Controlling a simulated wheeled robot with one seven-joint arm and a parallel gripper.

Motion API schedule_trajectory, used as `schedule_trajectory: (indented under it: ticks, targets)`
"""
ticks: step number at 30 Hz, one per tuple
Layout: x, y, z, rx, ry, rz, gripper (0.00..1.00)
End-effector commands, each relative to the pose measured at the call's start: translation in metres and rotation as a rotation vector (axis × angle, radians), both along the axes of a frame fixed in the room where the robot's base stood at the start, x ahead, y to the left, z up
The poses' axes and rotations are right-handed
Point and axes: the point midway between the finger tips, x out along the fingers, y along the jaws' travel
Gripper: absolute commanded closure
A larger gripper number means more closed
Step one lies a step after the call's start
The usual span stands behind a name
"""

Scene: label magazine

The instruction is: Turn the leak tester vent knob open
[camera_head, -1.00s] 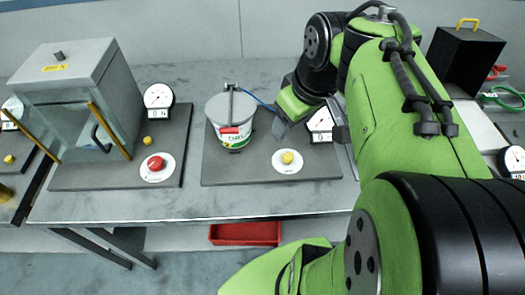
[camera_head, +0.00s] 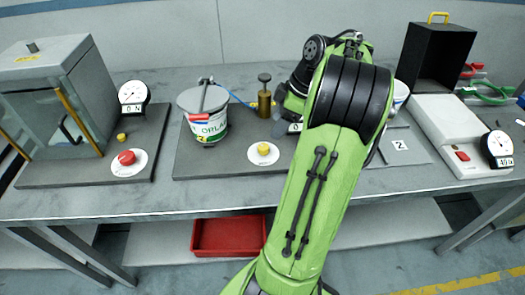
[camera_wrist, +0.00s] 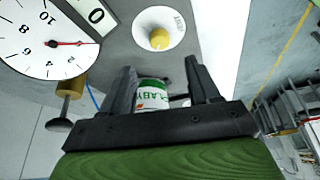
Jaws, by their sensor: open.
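The leak tester is the middle station, a grey plate (camera_head: 200,165) with a lidded can (camera_head: 203,112). A yellow knob (camera_head: 263,149) sits on a white disc at its front; the wrist view shows this knob (camera_wrist: 159,38) beyond my fingertips. A brass fitting with a dark top (camera_head: 264,95) stands behind; it also shows in the wrist view (camera_wrist: 70,88). I cannot tell which is the vent knob. The dial gauge (camera_wrist: 45,38) is mostly hidden by my arm in the head view. My gripper (camera_wrist: 160,68) is open and empty, apart from the knob.
To the left stands a glass-fronted chamber (camera_head: 60,100) with a red knob (camera_head: 127,157) and gauge (camera_head: 133,92). To the right are a white scale-like device (camera_head: 445,130), a black box (camera_head: 435,55) and green-handled tools (camera_head: 485,95). A red tray (camera_head: 228,235) lies below the bench.

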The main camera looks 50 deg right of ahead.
Motion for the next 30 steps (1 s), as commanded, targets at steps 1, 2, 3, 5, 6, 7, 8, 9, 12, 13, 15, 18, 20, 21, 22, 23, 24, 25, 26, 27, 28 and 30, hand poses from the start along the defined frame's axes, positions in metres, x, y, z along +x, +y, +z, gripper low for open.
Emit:
schedule_trajectory:
  ticks: [1, 2, 3, 5, 6, 7, 8, 9, 12, 13, 15, 18, 20, 21, 22, 23, 24, 25, 26, 27, 28, 30]
  targets:
    - [0.005, 0.003, -0.020, 0.002, 0.001, 0.002, 0.39]
    - [0.007, 0.005, -0.027, 0.002, 0.001, 0.002, 0.39]
    - [0.011, 0.007, -0.036, 0.002, 0.001, 0.002, 0.39]
    - [0.016, 0.010, -0.050, 0.002, 0.001, 0.002, 0.39]
    - [0.019, 0.011, -0.058, 0.003, 0.001, 0.000, 0.39]
    - [0.021, 0.012, -0.064, 0.002, 0.001, 0.001, 0.39]
    - [0.023, 0.013, -0.069, 0.002, 0.002, 0.001, 0.39]
    - [0.026, 0.015, -0.075, 0.002, 0.001, 0.001, 0.39]
    - [0.030, 0.017, -0.085, 0.001, 0.001, -0.001, 0.39]
    - [0.031, 0.017, -0.087, 0.001, 0.001, -0.001, 0.39]
    - [0.032, 0.017, -0.089, -0.001, 0.001, -0.001, 0.39]
    - [0.032, 0.017, -0.089, -0.001, 0.001, -0.001, 0.39]
    - [0.032, 0.017, -0.089, -0.001, 0.001, -0.001, 0.39]
    - [0.032, 0.017, -0.089, -0.001, 0.001, -0.002, 0.39]
    - [0.032, 0.017, -0.088, -0.001, 0.001, -0.002, 0.39]
    - [0.032, 0.017, -0.088, -0.001, 0.001, -0.002, 0.44]
    - [0.032, 0.017, -0.088, -0.001, 0.001, -0.002, 0.50]
    - [0.032, 0.017, -0.088, -0.001, 0.001, -0.002, 0.54]
    - [0.032, 0.017, -0.088, -0.001, 0.001, -0.002, 0.59]
    - [0.032, 0.017, -0.088, -0.001, 0.001, -0.002, 0.65]
    - [0.032, 0.017, -0.088, -0.001, 0.001, -0.002, 0.70]
    - [0.032, 0.017, -0.088, -0.001, 0.001, -0.002, 0.80]
